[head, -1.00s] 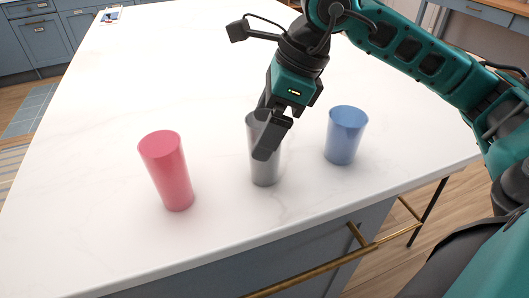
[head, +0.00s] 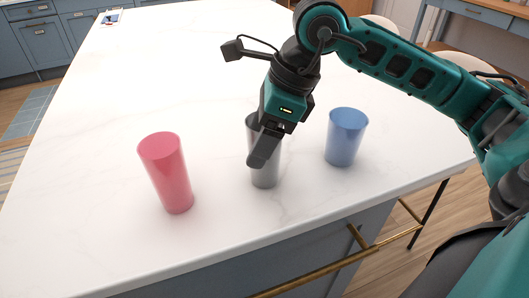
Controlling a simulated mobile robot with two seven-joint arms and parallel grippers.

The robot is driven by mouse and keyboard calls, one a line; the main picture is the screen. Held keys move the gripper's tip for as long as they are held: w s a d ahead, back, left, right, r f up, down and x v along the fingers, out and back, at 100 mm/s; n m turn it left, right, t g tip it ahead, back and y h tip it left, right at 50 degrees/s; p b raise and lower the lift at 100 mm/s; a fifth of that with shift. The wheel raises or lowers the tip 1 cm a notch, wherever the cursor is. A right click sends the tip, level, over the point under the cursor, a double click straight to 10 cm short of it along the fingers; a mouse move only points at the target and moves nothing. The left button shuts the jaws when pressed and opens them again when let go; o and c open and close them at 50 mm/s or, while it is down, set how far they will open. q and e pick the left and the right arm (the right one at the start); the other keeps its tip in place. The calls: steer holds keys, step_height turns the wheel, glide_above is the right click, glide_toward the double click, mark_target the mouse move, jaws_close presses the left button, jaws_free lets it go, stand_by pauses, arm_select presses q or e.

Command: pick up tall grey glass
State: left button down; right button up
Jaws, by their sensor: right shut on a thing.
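The tall grey glass (head: 265,180) stands upright on the white counter, between a red glass and a blue glass. My right gripper (head: 262,150) comes down over it from above and is shut on it. The near finger covers part of the glass's front, and the gripper body hides part of its rim. The far finger is mostly hidden. The glass's base appears to be at the counter surface; I cannot tell if there is a gap. My left gripper is not in view.
A red glass (head: 167,174) stands to the left and a shorter blue glass (head: 346,137) to the right, both apart from the grey glass. The white counter (head: 120,85) is clear behind them. Its front edge, with a brass rail (head: 318,275) below, is near.

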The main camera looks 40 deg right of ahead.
steer(key=shift+c, duration=1.3)
steer(key=shift+r, duration=0.15)
